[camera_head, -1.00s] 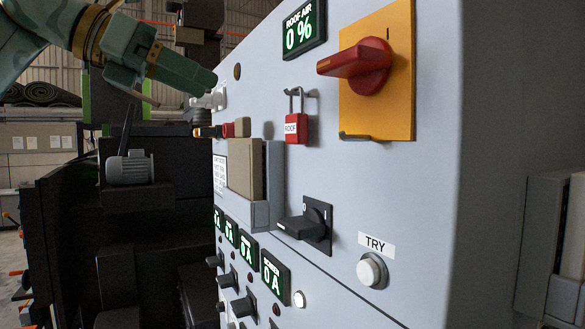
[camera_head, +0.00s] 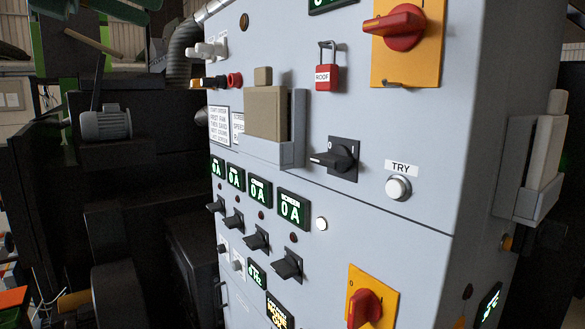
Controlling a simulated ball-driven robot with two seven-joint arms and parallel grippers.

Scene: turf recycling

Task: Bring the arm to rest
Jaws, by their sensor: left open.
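My right gripper is not in view.
The cabinet carries a red rotary switch (camera_head: 394,27) on a yellow plate, a red padlock (camera_head: 327,77), a beige box (camera_head: 267,112), a black switch (camera_head: 336,156) and a TRY button (camera_head: 397,187). A grey motor (camera_head: 106,124) sits among dark machinery at left.

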